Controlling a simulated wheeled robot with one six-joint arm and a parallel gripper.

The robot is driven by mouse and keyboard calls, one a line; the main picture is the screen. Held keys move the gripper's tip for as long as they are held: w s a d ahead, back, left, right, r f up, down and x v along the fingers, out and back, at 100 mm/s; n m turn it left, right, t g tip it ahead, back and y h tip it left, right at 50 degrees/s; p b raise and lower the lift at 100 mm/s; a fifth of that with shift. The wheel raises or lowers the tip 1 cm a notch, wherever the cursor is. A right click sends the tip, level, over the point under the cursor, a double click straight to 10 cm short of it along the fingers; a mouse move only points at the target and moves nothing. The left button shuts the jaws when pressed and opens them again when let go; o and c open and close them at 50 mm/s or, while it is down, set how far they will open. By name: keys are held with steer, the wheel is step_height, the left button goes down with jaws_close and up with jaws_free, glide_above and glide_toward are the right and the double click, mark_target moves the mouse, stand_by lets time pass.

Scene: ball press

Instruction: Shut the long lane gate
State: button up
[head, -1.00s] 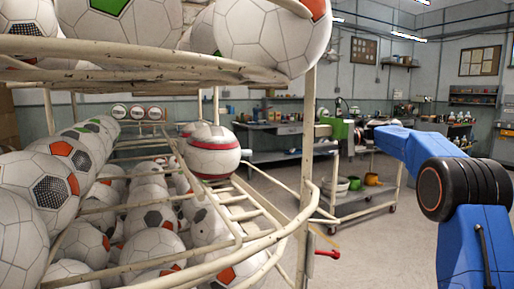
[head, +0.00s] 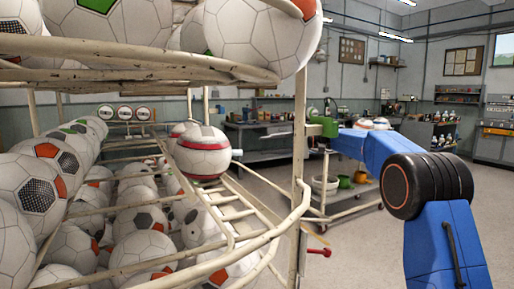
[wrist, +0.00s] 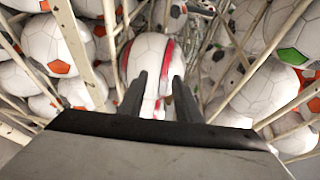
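The ball rack (head: 297,160) fills the left of the head view. A red-striped ball (head: 203,152) sits near the outer end of its ladder-like lane (head: 232,205). A thin rod (head: 262,177) runs from beside that ball toward the front post. A red handle (head: 319,252) sticks out low on that post. I cannot tell for sure which part is the long lane gate. In the wrist view my gripper (wrist: 160,95) is open, with the red-striped ball (wrist: 148,60) beyond and between its fingers; contact is unclear.
White balls (head: 135,215) crowd the lower rack, and more lie on the upper shelf (head: 150,65). A cart (head: 350,207) with pots stands behind the rack. Workbenches line the back wall.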

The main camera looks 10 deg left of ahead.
steer(key=shift+x, duration=2.2)
jaws_close()
jaws_free()
steer(key=v, duration=1.7)
steer(key=shift+d, duration=0.2)
